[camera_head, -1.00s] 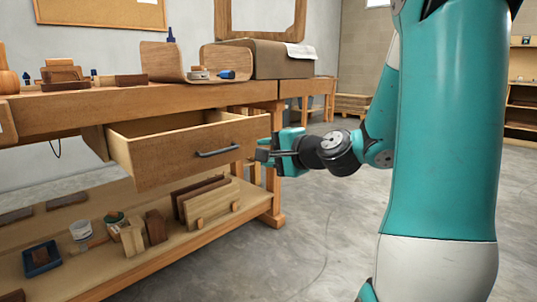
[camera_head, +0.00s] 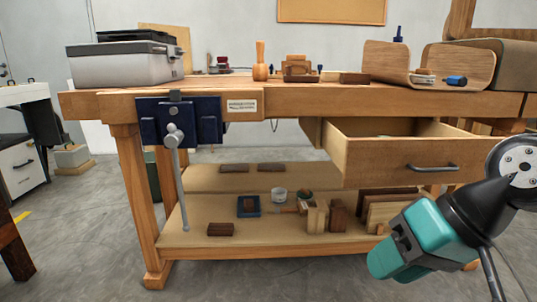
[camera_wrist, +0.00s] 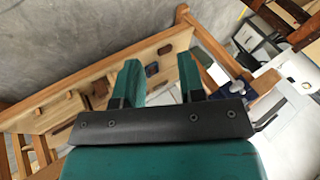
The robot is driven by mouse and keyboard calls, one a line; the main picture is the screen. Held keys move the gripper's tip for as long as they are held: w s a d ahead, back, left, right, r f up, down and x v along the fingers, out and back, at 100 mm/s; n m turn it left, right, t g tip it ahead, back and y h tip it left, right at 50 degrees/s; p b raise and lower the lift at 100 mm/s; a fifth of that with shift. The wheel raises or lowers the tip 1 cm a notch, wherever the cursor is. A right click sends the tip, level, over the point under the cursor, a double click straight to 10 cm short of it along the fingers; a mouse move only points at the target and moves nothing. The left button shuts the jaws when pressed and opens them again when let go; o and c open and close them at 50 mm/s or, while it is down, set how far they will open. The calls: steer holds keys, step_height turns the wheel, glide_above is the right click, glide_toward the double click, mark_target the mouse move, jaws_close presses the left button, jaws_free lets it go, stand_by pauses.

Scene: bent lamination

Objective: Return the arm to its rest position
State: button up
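My gripper (camera_wrist: 158,78) shows in the wrist view, with its two teal fingers apart and an empty gap between them. In the head view, a teal and black part of my arm is at the lower right, in front of the bench and below the drawer handle; the fingertips cannot be made out there. The wooden drawer (camera_head: 390,160) stands pulled out under the bench top. Its dark handle (camera_head: 433,167) is free of my gripper. Beyond the fingers, the wrist view shows the bench's lower shelf and the floor.
The workbench (camera_head: 330,104) carries a grey case (camera_head: 130,65), wooden pieces and a bent wood form (camera_head: 388,62). A blue vise (camera_head: 180,120) juts from its front left. The lower shelf (camera_head: 290,235) holds blocks and cups. Grey floor (camera_head: 90,230) is open at the left front.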

steer(key=s+a+r+n+g+h+p, duration=0.25)
steer(key=s+n, duration=0.25)
steer(key=s, duration=0.3)
step_height(320, 180, up, 36)
steer(key=p, duration=3.6)
steer(key=shift+w+d, duration=0.25)
steer(key=shift+d, duration=0.1)
steer(key=shift+g, duration=0.25)
